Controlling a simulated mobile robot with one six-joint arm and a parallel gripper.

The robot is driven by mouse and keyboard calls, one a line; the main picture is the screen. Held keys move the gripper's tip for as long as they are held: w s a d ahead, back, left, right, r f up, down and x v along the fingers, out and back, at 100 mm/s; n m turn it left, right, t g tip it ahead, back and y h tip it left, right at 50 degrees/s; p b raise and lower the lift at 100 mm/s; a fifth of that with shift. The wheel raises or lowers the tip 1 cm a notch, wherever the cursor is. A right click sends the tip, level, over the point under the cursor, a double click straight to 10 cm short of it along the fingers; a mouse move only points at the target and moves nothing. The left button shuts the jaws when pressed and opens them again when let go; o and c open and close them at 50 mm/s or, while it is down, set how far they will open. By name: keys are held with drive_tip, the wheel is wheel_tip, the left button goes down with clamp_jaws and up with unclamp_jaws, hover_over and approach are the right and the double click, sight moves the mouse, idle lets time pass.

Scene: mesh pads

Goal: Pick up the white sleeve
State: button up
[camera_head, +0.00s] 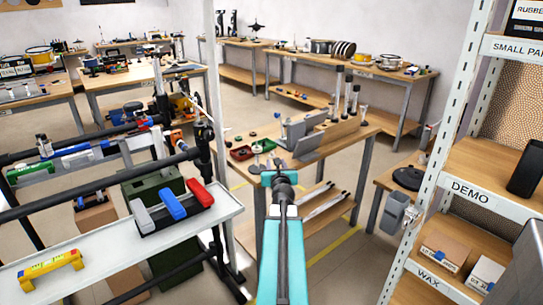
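A whitish-grey rounded piece (142,217) lies in a black holder (174,222) on the white shelf at the left. It looks most like the white sleeve, but I cannot be sure. A blue piece (172,204) and a red piece (200,192) lie beside it in the same holder. My teal arm reaches forward from the bottom centre. My gripper (281,179) is at its far end, in front of the wooden workbench and to the right of the holder, apart from it. Its fingers are too small and partly hidden to show whether they are open or shut.
A yellow piece (50,267) lies on the white shelf (110,262) at the left. Black rails and a pale post stand behind it. A wooden workbench (345,137) with bins is ahead. A labelled rack (455,195) with boxes stands at the right. Floor shows between them.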

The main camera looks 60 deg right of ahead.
approach(273, 152)
drive_tip(key=shift+r+x, duration=0.2)
drive_tip(key=shift+x, duration=1.2)
drive_tip(key=shift+w+a, duration=0.1)
drive_tip(key=shift+w, duration=0.05)
drive_tip(key=shift+b, duration=0.3)
drive_tip(key=shift+b+x, duration=0.4)
drive_tip(key=shift+x, duration=2.25)
drive_tip(key=shift+f, duration=0.15)
clamp_jaws()
